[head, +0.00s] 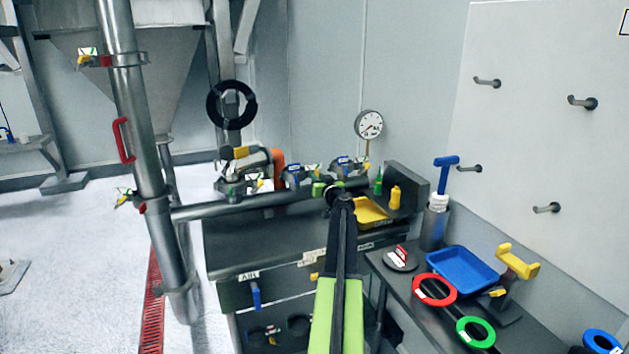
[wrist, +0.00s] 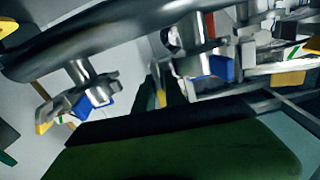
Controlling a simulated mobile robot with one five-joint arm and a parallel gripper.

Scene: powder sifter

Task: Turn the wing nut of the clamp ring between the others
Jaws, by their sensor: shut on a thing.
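In the head view the fingertips are hidden.
A horizontal pipe (head: 250,201) runs below the clamps to an upright pipe (head: 137,140) on the left. A gauge (head: 369,124) stands behind. A yellow tray (head: 369,212) and bottles are to the right. A blue tray (head: 462,267) and coloured rings are on the side table.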

